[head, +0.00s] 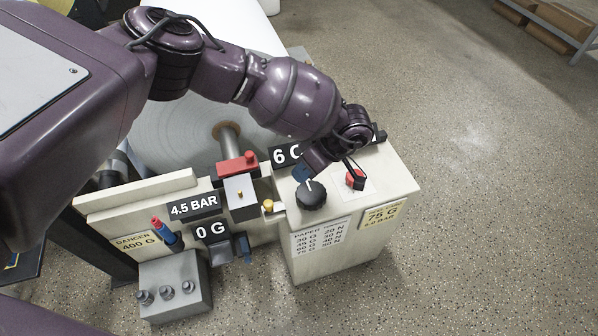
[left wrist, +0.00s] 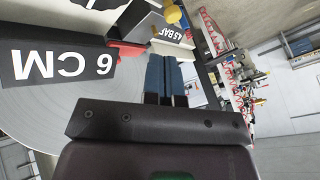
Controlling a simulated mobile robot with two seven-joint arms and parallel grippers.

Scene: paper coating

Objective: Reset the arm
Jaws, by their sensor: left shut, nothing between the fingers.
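My left arm reaches in from the left over the cream control console (head: 395,192). My left gripper (head: 299,173) is shut and empty. Its blue fingers show just above and behind the black knob (head: 312,194), partly hidden by my wrist; I cannot tell whether they touch anything. In the left wrist view the closed blue fingers (left wrist: 165,58) point toward the upside-down 4.5 BAR sign (left wrist: 168,28). The 6 CM sign (left wrist: 62,65) is to their left, and in the head view my arm partly covers it (head: 284,155). My right gripper is not in view.
A red and black switch (head: 356,179) is right of the knob. A large white roll (head: 175,130) lies behind. Speckled floor (head: 480,200) on the right is clear.

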